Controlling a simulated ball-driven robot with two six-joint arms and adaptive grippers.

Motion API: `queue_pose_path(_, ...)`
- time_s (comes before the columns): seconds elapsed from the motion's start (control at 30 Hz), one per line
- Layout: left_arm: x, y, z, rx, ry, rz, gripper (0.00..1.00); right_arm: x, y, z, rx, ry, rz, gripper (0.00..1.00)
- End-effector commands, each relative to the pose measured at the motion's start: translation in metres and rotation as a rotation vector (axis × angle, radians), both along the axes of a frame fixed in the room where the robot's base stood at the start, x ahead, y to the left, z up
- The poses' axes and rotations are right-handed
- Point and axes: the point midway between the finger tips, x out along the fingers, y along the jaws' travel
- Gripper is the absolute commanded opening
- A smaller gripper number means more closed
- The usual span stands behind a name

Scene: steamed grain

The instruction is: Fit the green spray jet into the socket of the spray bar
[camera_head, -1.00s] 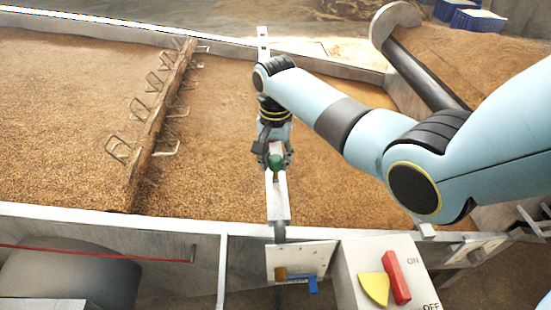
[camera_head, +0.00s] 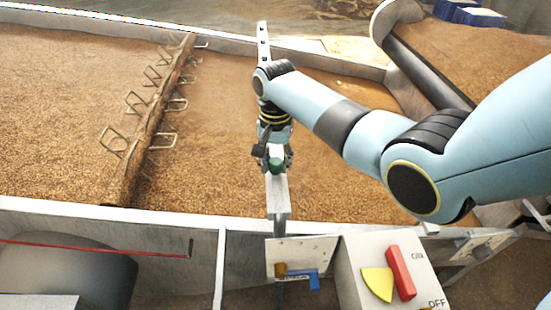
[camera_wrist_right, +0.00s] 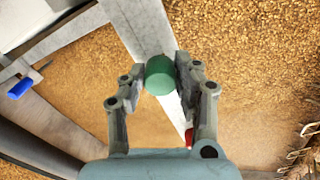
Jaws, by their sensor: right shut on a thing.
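The green spray jet (camera_head: 276,164) is a short green cylinder between the fingertips of my right gripper (camera_head: 274,156). In the right wrist view the jet (camera_wrist_right: 160,75) sits between the two fingers of my right gripper (camera_wrist_right: 160,80), which are shut on it. The spray bar (camera_head: 279,195) is a long pale metal bar running away from me over the grain, passing under the gripper. Its far end shows holes beyond my arm. The bar also shows in the right wrist view (camera_wrist_right: 140,27) behind the jet. The socket is hidden, and I cannot tell whether the jet touches the bar. My left gripper is not in view.
A brown rake beam with wire loops (camera_head: 152,120) lies across the grain bed to the left. A metal trough wall (camera_head: 120,212) runs in front. A switch box (camera_head: 362,265) with red and yellow parts stands front right. A dark roller (camera_head: 425,65) is behind my arm.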

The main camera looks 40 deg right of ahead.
Motion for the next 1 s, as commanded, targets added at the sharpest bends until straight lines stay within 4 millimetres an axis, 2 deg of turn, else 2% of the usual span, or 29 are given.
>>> queue_pose_path(0.2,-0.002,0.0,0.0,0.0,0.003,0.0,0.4,0.0,0.0,0.0,0.0,0.0,0.0,0.01)
queue_pose_path(0.23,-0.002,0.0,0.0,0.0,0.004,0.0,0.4,0.0,0.0,0.0,0.0,0.0,0.0,0.32)
queue_pose_path(0.43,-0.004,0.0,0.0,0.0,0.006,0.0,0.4,0.0,0.0,-0.001,0.0,0.0,0.0,0.58)
queue_pose_path(0.77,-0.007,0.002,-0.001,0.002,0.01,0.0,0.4,0.0,0.0,0.003,0.0,0.0,0.0,0.58)
queue_pose_path(0.87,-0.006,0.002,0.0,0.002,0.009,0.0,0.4,0.001,0.0,0.016,-0.001,-0.002,0.001,0.58)
queue_pose_path(1.0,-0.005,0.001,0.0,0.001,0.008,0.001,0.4,0.001,0.0,0.046,-0.001,-0.005,0.001,0.58)
